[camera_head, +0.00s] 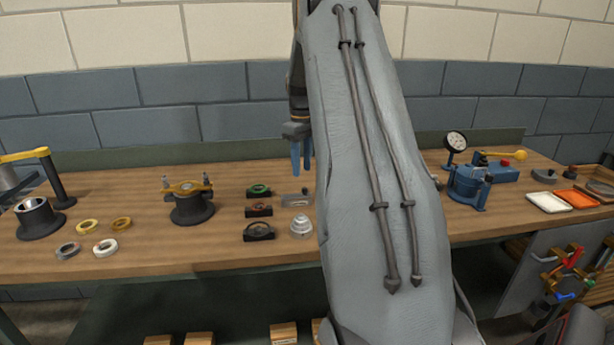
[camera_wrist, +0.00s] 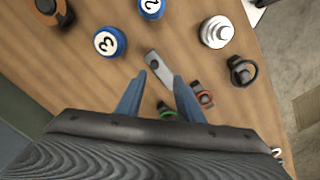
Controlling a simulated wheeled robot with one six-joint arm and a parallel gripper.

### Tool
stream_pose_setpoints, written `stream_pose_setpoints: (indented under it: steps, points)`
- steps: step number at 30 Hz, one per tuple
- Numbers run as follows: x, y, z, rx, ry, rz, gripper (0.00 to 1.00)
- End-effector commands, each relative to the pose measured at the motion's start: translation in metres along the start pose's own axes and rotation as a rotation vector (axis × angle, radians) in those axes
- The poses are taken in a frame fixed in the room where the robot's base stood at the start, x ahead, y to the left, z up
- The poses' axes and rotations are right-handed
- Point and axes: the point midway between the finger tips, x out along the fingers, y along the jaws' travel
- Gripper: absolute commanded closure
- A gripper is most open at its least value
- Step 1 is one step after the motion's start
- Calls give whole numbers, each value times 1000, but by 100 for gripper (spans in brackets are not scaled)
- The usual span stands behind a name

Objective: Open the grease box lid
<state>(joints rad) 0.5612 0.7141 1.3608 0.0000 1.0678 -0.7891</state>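A small grey metal piece (camera_head: 292,199) with a dark knob or hole lies on the bench just left of my arm. It may be the grease box, but I cannot tell for sure. In the wrist view it is a narrow grey bar (camera_wrist: 158,73) with a dark dot. My gripper (camera_head: 301,160) hangs above the bench with its two blue fingers apart and nothing between them. In the wrist view the fingertips (camera_wrist: 159,76) point at the bar, one on each side of its near end. The gripper looks clear of it. My arm hides part of the bench.
Green (camera_head: 258,190), red (camera_head: 258,210) and black (camera_head: 258,231) small fittings stand left of the grey piece, a pale stepped cone (camera_head: 301,227) in front. A clamped housing (camera_head: 190,205) stands further left.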

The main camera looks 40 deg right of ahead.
Motion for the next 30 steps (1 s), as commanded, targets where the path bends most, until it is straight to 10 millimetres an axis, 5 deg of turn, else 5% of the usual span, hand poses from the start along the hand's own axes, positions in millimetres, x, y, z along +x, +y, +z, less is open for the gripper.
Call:
stream_pose_setpoints:
  steps: [5,18,30]
  points:
    - [5,13,3,-9,-1,-1,66]
    - [66,13,3,-8,-1,-1,66]
    - [76,13,2,-8,1,1,66]
